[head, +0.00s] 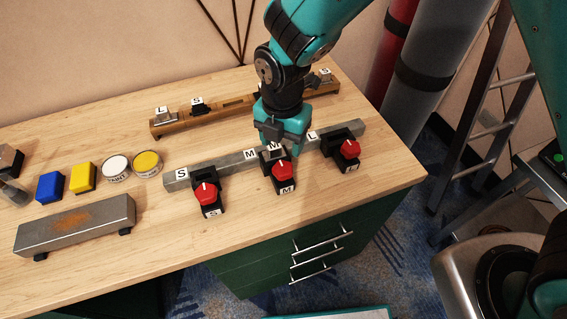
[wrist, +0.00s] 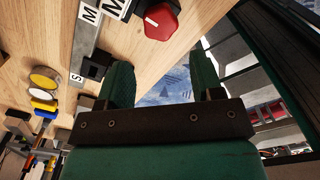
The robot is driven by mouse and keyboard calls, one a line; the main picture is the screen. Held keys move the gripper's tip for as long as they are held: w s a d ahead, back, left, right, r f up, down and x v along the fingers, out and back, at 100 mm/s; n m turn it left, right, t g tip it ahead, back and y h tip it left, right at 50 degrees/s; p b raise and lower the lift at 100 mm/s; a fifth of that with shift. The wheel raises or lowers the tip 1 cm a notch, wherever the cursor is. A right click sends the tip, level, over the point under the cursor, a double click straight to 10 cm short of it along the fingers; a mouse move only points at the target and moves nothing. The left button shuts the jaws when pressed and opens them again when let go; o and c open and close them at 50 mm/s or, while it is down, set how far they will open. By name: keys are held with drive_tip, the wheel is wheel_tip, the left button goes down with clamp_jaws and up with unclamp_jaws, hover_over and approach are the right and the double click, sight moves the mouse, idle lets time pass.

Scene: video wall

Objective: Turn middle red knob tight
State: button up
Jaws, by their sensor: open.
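The middle red knob (head: 282,171) sits on a black base marked M at the front of the grey rail (head: 225,165). A red knob, which looks like the middle one, shows at the top of the wrist view (wrist: 160,18), beyond my fingertips. My gripper (head: 282,147) is just behind and above the middle knob in the head view, hiding part of the rail. Its two green fingers (wrist: 164,75) are apart with nothing between them. I cannot tell whether it touches anything.
Red knobs marked S (head: 206,193) and L (head: 349,149) flank the middle one. A wooden rail (head: 218,112) lies behind. Two round tins, coloured blocks and a rusty steel bar (head: 75,226) lie left. The table's front edge is close to the knobs.

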sight(283, 167)
wheel_tip(283, 167, down, 9)
drive_tip(key=shift+f+p, duration=0.15)
drive_tip(key=shift+p, duration=0.4)
drive_tip(key=c, duration=0.6)
